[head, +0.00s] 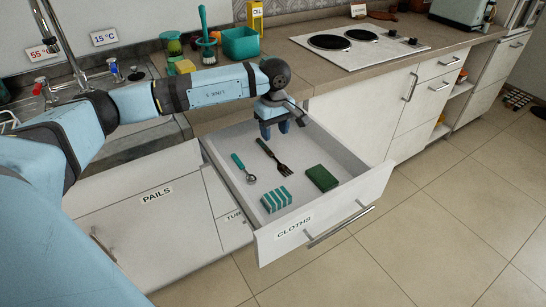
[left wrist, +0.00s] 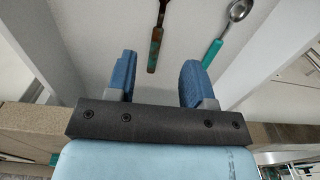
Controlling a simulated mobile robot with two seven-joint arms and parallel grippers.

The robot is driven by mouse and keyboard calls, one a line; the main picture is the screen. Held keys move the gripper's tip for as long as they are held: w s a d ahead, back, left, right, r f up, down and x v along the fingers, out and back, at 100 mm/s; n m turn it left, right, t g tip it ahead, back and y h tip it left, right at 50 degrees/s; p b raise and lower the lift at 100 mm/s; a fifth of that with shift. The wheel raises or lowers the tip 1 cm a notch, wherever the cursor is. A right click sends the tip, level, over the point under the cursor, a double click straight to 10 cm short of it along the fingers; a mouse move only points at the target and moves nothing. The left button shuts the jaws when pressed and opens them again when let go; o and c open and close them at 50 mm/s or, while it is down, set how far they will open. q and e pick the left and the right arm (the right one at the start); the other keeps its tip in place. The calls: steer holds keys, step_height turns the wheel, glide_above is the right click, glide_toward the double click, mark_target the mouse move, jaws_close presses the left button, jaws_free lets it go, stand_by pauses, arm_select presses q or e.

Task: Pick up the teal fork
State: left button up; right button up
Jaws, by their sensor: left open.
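The fork (head: 275,158) lies flat in the open drawer. Its tines point to the front right and its handle looks dark in the head view. In the left wrist view the fork's handle (left wrist: 155,48) shows brown with teal patches; its tines are out of frame. My left gripper (head: 275,129) is open and empty, above the back of the drawer near the handle end. In the left wrist view the handle end lies between the two fingertips in the picture, and no contact shows. My right gripper is not in view.
A teal-handled spoon (head: 243,168) lies left of the fork. A striped teal cloth (head: 276,200) and a green sponge (head: 322,178) lie nearer the front of the drawer (head: 325,215). Drawer walls and the counter edge (head: 298,88) surround this space.

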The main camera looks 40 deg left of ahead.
mark_target(274, 158)
arm_select(q)
step_height(274, 158, down, 9)
steer(key=shift+f+b, duration=0.1)
steer(key=shift+b, duration=0.55)
jaws_close()
